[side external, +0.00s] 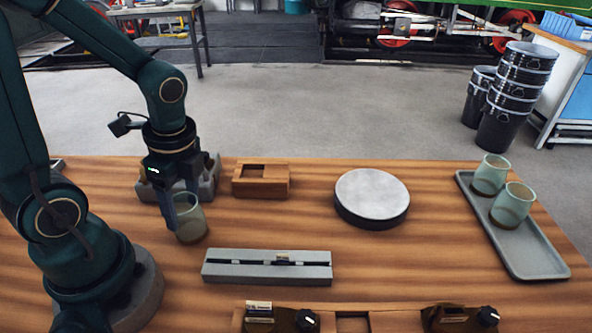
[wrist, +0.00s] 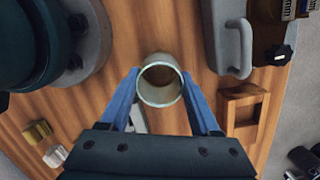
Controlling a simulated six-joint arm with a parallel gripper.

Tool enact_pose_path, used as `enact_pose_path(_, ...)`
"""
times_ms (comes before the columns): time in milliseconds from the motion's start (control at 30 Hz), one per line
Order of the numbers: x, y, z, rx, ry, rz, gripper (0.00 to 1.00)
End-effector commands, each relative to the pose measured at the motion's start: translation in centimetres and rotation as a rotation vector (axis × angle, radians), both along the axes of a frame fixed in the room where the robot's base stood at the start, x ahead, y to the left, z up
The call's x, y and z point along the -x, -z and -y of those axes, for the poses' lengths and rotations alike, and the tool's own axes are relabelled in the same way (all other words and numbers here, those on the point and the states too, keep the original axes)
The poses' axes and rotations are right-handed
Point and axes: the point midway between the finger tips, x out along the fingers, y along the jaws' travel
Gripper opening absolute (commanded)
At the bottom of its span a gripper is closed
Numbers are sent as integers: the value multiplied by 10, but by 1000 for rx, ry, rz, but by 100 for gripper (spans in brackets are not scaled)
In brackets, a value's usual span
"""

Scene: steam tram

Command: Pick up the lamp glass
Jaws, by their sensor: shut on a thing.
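The lamp glass (side external: 191,222) is a greenish, see-through cylinder with a brownish lower part, upright at the left of the wooden table. My gripper (side external: 180,208) points down and is shut on it, with a blue finger at its left side in the side view. In the wrist view the glass (wrist: 160,98) shows as a round, open rim between the two blue fingers of my gripper (wrist: 161,76). I cannot tell whether its base touches the table. Two similar glasses, one nearer (side external: 512,205) and one farther (side external: 490,175), stand on the grey tray (side external: 540,262) at the right.
A wooden block with a square recess (side external: 275,188) and a grey piece (side external: 208,185) stand close behind my gripper. A grey slotted bar (side external: 235,266) lies in front. A round, pale-topped disc (side external: 372,192) stands mid-table. Bare wood lies between the disc and tray.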

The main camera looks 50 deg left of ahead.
Motion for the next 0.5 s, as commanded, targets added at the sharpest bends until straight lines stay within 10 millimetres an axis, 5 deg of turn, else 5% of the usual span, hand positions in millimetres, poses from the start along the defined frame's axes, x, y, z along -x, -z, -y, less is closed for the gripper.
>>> enact_pose_path(300,-1,-37,0,1,-1,9,7)
enact_pose_path(500,18,-52,-21,-1,-11,7,7)
